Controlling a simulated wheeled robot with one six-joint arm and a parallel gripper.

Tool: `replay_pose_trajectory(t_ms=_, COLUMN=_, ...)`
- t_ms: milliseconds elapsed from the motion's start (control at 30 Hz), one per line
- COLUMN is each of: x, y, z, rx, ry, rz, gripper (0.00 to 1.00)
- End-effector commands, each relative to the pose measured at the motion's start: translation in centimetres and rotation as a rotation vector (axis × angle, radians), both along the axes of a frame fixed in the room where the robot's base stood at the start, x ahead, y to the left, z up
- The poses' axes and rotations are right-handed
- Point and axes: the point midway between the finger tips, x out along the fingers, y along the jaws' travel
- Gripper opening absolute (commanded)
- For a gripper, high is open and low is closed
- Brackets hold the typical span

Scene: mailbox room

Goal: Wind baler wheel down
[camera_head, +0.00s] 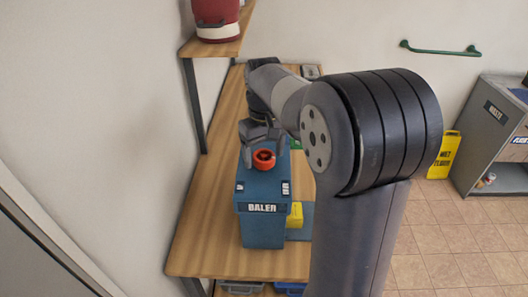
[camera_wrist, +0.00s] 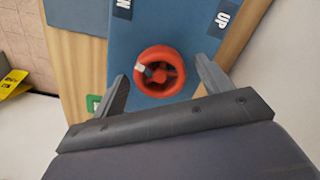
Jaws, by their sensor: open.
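The blue baler (camera_head: 262,215), labelled "BALER" on its front, stands on a wooden bench. Its red wheel (camera_head: 264,158) is on top, and the wheel also shows in the wrist view (camera_wrist: 160,72) with spokes and one pale mark on its upper left rim. The wrist view shows an "UP" label (camera_wrist: 222,20) to the right of the wheel and a partly cut-off label ending in "N" (camera_wrist: 123,8) to its left. My gripper (camera_wrist: 160,86) is open, with one finger on each side of the wheel's near edge. I cannot tell whether either finger touches it.
The wooden bench (camera_head: 205,235) runs along the left wall, with a shelf (camera_head: 228,46) above its far end. A yellow block (camera_head: 295,215) sits right of the baler. A yellow wet-floor sign (camera_head: 444,155) and a grey waste cabinet (camera_head: 492,135) stand at right.

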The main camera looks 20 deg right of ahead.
Motion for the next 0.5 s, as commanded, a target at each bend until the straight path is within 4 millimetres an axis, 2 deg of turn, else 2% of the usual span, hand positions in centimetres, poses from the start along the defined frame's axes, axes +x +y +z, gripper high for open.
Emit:
replay_pose_trajectory(t_ms=300, x=-0.02, y=0.0, z=-0.34, rx=0.0, ry=0.0, rz=0.0, gripper=0.74)
replay_pose_trajectory(t_ms=500, x=-0.02, y=0.0, z=-0.32, rx=0.0, ry=0.0, rz=0.0, gripper=0.57)
